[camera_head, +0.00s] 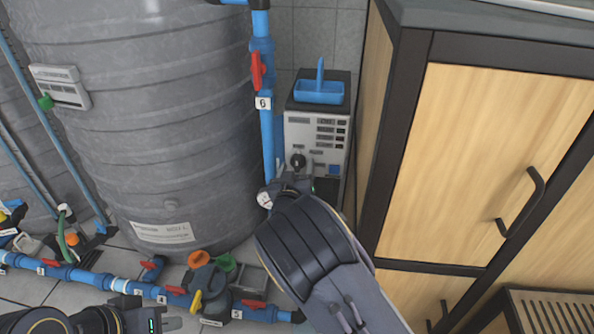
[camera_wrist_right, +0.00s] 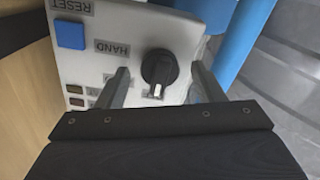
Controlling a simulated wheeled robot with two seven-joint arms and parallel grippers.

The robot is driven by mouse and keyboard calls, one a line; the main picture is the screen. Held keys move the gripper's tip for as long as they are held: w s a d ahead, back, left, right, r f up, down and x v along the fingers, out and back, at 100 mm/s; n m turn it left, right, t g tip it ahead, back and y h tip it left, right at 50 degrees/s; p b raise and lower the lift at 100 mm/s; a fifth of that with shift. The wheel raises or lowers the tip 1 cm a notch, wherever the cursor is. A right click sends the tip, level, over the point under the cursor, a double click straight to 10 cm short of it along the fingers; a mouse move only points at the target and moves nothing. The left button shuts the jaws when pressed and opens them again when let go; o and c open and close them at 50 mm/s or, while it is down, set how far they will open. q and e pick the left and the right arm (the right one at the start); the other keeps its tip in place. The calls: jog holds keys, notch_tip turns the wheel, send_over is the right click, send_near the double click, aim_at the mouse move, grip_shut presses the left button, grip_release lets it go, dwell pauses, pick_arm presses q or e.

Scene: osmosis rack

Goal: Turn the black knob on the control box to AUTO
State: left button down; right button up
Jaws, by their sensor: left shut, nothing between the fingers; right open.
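The control box (camera_head: 316,133) is pale grey and stands between the large grey tank and the wooden cabinet. Its black knob (camera_head: 298,160) is low on the front face. In the right wrist view the knob (camera_wrist_right: 158,67) has a white mark at its lower end; the HAND label (camera_wrist_right: 112,48) is to its left, upside down. No AUTO label is readable. My right gripper (camera_wrist_right: 160,70) is open, one finger on each side of the knob, with visible gaps. My left gripper (camera_head: 172,324) is shut and empty at the bottom left of the head view, far from the box.
A blue RESET button (camera_wrist_right: 70,34) sits near the knob. A blue tray (camera_head: 319,92) rests on the box. A blue pipe (camera_head: 267,140) with red valve handles runs close at the box's left. The wooden cabinet (camera_head: 480,165) stands close at right; the grey tank (camera_head: 160,120) is left.

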jog(key=shift+w, duration=0.25)
jog(key=shift+c, duration=0.2)
jog(key=c, duration=0.9)
jog(key=shift+c, duration=0.2)
jog(key=m+b, duration=0.3)
jog(key=m, duration=0.2)
jog(key=shift+f+b, duration=0.15)
jog(key=shift+b, duration=0.15)
jog(key=shift+m+b, duration=1.55)
jog(key=shift+m, duration=0.75)
